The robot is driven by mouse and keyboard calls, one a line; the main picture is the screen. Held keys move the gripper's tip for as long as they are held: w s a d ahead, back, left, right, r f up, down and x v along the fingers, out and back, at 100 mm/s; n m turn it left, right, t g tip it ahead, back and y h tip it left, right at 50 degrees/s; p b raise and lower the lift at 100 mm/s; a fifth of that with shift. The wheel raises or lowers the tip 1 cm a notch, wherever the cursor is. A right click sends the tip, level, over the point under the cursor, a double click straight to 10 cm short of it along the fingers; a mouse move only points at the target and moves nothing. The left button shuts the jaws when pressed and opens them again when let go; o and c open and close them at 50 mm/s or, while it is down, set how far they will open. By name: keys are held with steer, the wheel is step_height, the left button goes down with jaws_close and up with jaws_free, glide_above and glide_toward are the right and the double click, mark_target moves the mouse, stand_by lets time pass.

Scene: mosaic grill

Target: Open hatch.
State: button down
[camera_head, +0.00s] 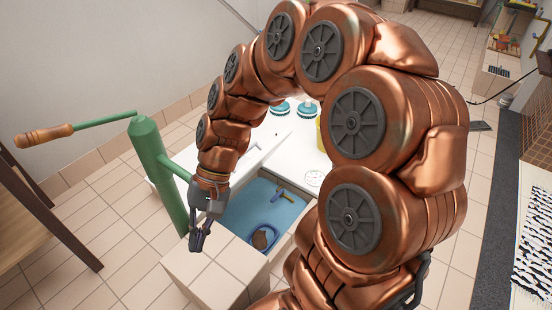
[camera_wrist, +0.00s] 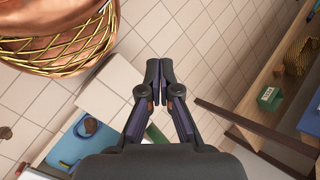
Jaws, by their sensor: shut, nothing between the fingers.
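I cannot tell for certain which part is the hatch. A tiled box (camera_head: 207,270) has a blue-floored opening (camera_head: 285,212) beside a white top panel (camera_head: 290,140); the opening also shows in the wrist view (camera_wrist: 72,145). A green post (camera_head: 160,180) with a crank arm and a wooden handle (camera_head: 43,135) stands left of the box. My gripper (camera_head: 199,243) points down, just right of the post and above the box's near left part. In the wrist view its fingers (camera_wrist: 160,70) are together and empty. My arm hides part of the panel and the opening.
A dark blue ring-like item (camera_head: 262,238) and a small tool (camera_head: 284,195) lie in the opening. A wooden table (camera_head: 35,220) stands at the left; the wrist view shows wooden shelving (camera_wrist: 265,85) with a green box (camera_wrist: 269,98). Tiled floor between them is clear.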

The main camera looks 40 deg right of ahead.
steer(key=w+d+m+t+y, duration=0.2)
steer(key=w+m+y, duration=0.15)
steer(key=w, duration=0.55)
steer(key=w+d+f+m+t+y+b, duration=0.1)
steer(key=w+d+f+m+t, duration=0.25)
steer(key=w+d+m, duration=0.4)
steer(key=w+d+f+m+t+y+b, duration=0.1)
steer(key=w+d+f+m+t, duration=0.3)
steer(key=d, duration=0.6)
steer(key=s+d+f+m+t+h, duration=0.25)
steer(key=d+f+m, duration=0.3)
steer(key=d, duration=0.35)
steer(key=s+d+f+m+t+h, duration=0.1)
steer(key=d+f+m+t+h, duration=0.25)
steer(key=d+f, duration=0.4)
steer(key=s+d+f+m+t+h, duration=0.25)
steer(key=d+f+m, duration=0.2)
steer(key=d, duration=0.65)
steer(key=r+b+x, duration=0.2)
steer(key=b+x, duration=0.3)
steer(key=x, duration=0.8)
steer(key=shift+w+r+g+h, duration=0.2)
steer(key=shift+r+g+h, duration=0.1)
steer(key=shift+g, duration=0.1)
